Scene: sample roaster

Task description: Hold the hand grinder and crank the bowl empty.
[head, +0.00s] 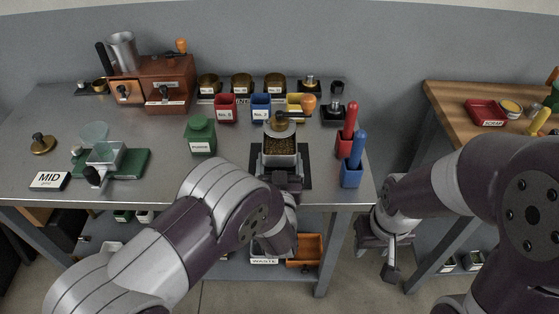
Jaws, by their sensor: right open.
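The hand grinder (281,151) stands upright on a dark mat (305,172) near the table's front edge. Its open bowl shows brown beans, and a crank with an orange knob (308,103) sits on top, the knob pointing right. My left gripper (282,180) is at the near side of the grinder's lower body; its fingers are mostly hidden, so I cannot tell whether they grip it. My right gripper (389,268) hangs open and empty beyond the table's right edge, below the tabletop, well apart from the grinder.
Red and blue upright-handled holders (351,172) stand right of the grinder. A green tin (200,135) is to its left; red, blue and yellow cups (261,108) stand behind. A roaster (160,85) fills the back left. A wooden side table (455,98) stands right across a gap.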

